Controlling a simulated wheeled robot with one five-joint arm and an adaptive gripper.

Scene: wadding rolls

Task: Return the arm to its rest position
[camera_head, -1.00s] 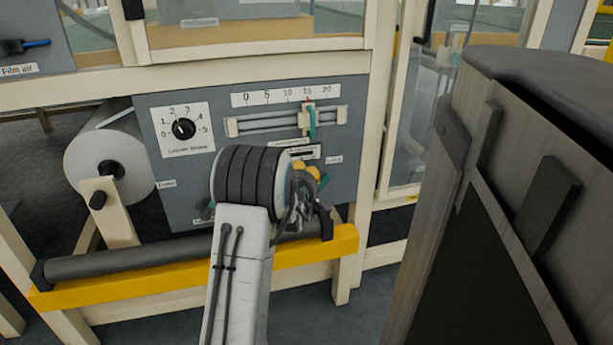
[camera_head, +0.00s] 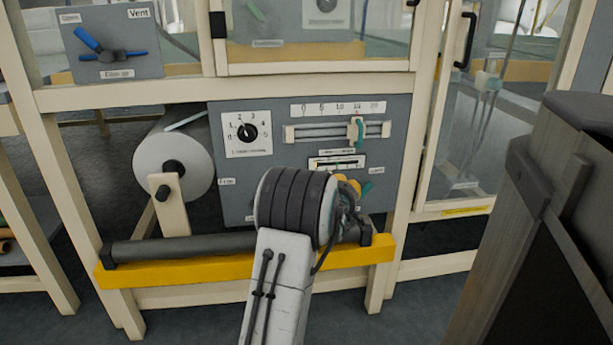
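My arm (camera_head: 280,285) rises from the bottom middle of the head view, with a thick black-banded joint (camera_head: 292,205) at its top. The joint stands in front of the grey control panel (camera_head: 235,185). My gripper is mostly hidden behind this joint. Only small dark and yellow parts show at the joint's right side, near a teal lever on the panel. I cannot see the fingertips or whether they touch anything.
The panel carries a black dial (camera_head: 246,133) and a slider with a teal handle (camera_head: 358,132). A white roll (camera_head: 175,160) is at left. A yellow beam (camera_head: 190,270) and dark roller (camera_head: 185,248) cross low in front. A grey-brown structure (camera_head: 530,220) stands close at right.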

